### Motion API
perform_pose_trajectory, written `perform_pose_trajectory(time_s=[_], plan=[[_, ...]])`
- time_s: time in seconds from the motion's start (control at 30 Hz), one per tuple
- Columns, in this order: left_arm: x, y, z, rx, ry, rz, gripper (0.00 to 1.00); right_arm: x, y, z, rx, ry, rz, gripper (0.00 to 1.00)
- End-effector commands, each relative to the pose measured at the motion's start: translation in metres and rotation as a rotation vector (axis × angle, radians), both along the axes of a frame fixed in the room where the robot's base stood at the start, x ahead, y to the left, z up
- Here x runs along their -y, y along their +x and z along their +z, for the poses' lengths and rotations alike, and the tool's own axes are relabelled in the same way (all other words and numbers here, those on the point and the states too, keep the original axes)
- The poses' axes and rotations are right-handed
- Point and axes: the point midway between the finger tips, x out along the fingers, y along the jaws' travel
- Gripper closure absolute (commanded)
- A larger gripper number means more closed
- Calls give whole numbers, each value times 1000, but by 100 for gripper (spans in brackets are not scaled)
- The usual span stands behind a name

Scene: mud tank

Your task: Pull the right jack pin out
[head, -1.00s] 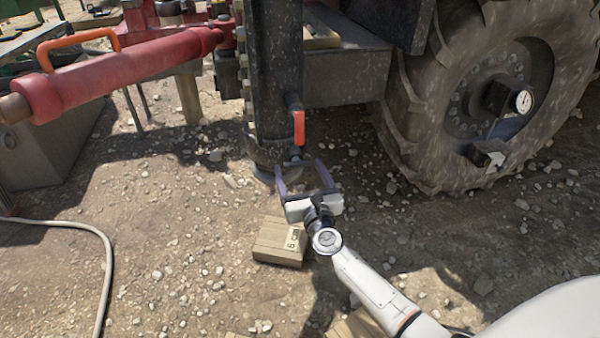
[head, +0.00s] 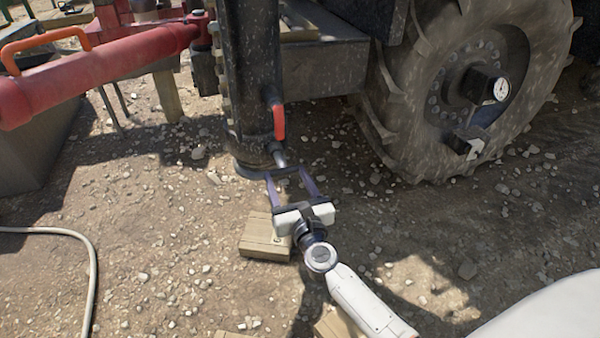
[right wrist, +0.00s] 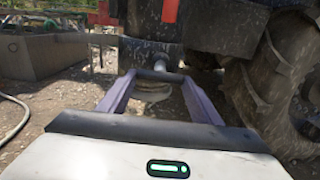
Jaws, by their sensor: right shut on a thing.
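The right jack pin (head: 279,157) is a short grey rod at the foot of the dark upright jack leg (head: 250,80), just below a red handle (head: 279,122). It still meets the leg; how deep it sits is hidden. My right gripper (head: 285,172) is shut on the pin's outer end, with a dark crosspiece between its purple fingers. In the right wrist view the pin (right wrist: 160,66) shows beyond the fingertips (right wrist: 160,76), in line between the fingers. My left gripper is not in view.
A wooden block (head: 265,238) lies on the gravel just under my right gripper. A large tyre (head: 385,130) stands to the right, and a red cylinder (head: 100,70) to the left. A pale hose (head: 92,270) lies at lower left. Open gravel lies in front.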

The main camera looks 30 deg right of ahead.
Motion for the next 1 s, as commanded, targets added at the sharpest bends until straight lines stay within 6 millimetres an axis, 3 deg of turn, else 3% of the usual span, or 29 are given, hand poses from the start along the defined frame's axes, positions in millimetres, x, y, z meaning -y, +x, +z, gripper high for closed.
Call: perform_pose_trajectory(time_s=[0.27,0.3,0.4,0.73,0.87,0.93,1.0], plan=[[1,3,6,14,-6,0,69,-1,-4,-4,-7,-1,-3,82],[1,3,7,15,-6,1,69,-1,-4,-5,-8,-1,-3,35],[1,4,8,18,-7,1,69,-1,-3,-4,-7,-1,-2,23],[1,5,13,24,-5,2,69,-1,-2,2,-4,0,-2,23],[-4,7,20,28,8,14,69,0,-2,20,-5,2,-3,23],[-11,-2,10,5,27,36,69,-1,-3,33,-4,3,-3,23],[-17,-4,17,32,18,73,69,-1,-3,47,-4,2,-3,23]])
